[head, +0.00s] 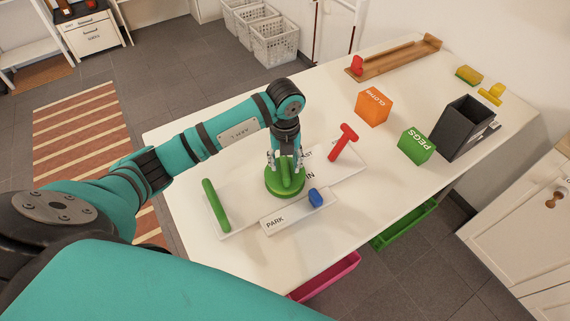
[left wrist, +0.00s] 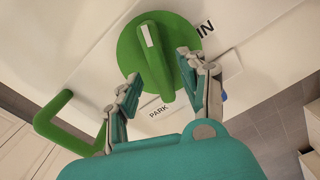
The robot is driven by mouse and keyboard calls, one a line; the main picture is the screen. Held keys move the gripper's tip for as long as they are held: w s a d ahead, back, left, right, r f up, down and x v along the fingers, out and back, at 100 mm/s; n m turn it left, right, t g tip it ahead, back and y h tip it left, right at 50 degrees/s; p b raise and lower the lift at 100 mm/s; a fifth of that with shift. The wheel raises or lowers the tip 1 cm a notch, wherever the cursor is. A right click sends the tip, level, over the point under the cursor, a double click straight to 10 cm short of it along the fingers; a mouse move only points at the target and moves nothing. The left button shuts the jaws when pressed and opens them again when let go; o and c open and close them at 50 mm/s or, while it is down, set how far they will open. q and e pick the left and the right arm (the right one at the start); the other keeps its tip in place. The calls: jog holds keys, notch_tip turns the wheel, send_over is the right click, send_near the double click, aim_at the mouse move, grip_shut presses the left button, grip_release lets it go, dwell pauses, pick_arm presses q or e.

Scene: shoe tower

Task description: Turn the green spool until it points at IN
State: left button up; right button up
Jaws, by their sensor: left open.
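The green spool (head: 286,188) is a round knob with a raised bar across its top. It sits on a white board (head: 240,212) on the table. In the left wrist view the spool (left wrist: 135,50) has a white mark near one end of its bar, toward the top of the picture. The IN label (left wrist: 205,29) lies to the right of the spool, off the line of the mark. My left gripper (head: 286,163) is over the spool from above. Its open fingers (left wrist: 160,80) stand on either side of the bar; contact is unclear. My right gripper is out of view.
A green handle (head: 216,206) stands left of the spool, a red T-shaped handle (head: 343,143) to its right. A PARK plate (head: 290,214) with a blue piece (head: 316,196) lies in front. Orange (head: 372,108) and green PEGS (head: 416,145) blocks and a dark bin (head: 462,127) stand farther right.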

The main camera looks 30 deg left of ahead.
pick_arm(q)
notch_tip(320, 180, down, 2)
jog(key=shift+f, duration=0.2)
grip_shut()
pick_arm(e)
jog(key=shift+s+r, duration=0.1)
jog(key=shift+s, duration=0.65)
